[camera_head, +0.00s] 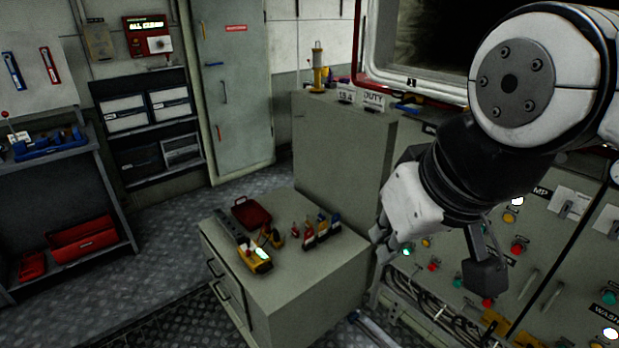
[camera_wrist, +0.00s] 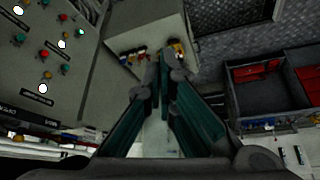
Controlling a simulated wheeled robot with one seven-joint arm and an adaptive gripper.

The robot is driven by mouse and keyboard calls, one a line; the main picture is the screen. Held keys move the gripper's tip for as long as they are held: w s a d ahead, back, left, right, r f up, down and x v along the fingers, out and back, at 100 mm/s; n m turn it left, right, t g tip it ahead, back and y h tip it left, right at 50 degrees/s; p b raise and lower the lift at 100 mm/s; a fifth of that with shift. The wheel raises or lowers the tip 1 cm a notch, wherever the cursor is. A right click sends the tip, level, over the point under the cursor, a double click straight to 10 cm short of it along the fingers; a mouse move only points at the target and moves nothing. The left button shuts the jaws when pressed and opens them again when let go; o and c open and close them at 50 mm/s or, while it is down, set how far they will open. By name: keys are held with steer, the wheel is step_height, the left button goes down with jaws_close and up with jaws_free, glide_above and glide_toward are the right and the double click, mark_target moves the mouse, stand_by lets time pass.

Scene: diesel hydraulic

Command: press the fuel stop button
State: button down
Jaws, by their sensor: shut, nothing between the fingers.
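A grey control panel (camera_head: 540,250) fills the right side, with red, green and amber buttons and a lever switch. One red button (camera_head: 517,247) sits below the cut-off "MP" label, and a green one (camera_head: 609,297) is at the right edge. I cannot read which one is the fuel stop button. My arm hides part of the panel. My gripper (camera_head: 378,248) points downward beside the panel's left end, apart from the buttons. In the wrist view my gripper (camera_wrist: 164,62) is shut and empty. The panel's buttons also show there, upper left (camera_wrist: 45,50).
A grey cabinet (camera_head: 320,270) bears a yellow meter (camera_head: 255,257), a red case (camera_head: 252,213) and several small tools. A tall grey cabinet (camera_head: 340,150) stands behind. Shelves with red toolboxes (camera_head: 82,245) are at left. The metal floor (camera_head: 150,270) between is clear.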

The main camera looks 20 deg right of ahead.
steer(key=w+f+m+g+y+b, duration=0.1)
steer(key=w+f+m+y+b, duration=0.4)
steer(key=w+f+m+b, duration=0.7)
steer(key=w+f+m+g+y+b, duration=0.1)
steer(key=w+f+m+y+b, duration=0.65)
steer(key=w+f, duration=1)
steer(key=w+d+f+m+t+h+b, duration=0.2)
steer(key=w+d+f+m+t+b, duration=0.4)
steer(key=d+f, duration=0.4)
steer(key=w+d+f+m+t+h+b, duration=0.2)
steer(key=w+d+f+m+t+b, duration=0.2)
steer(key=d+f+m+t+b, duration=0.45)
steer(key=s+d+f+m+h+b, duration=0.3)
steer(key=d+f+m+h, duration=0.5)
steer(key=d, duration=0.3)
steer(key=s+d+f+m+h+b, duration=0.4)
steer(key=d+f+m+h, duration=0.4)
steer(key=d+f+m, duration=0.2)
steer(key=shift+d+f+t+b, duration=0.3)
steer(key=shift+d+f+t, duration=0.2)
steer(key=shift+d, duration=0.15)
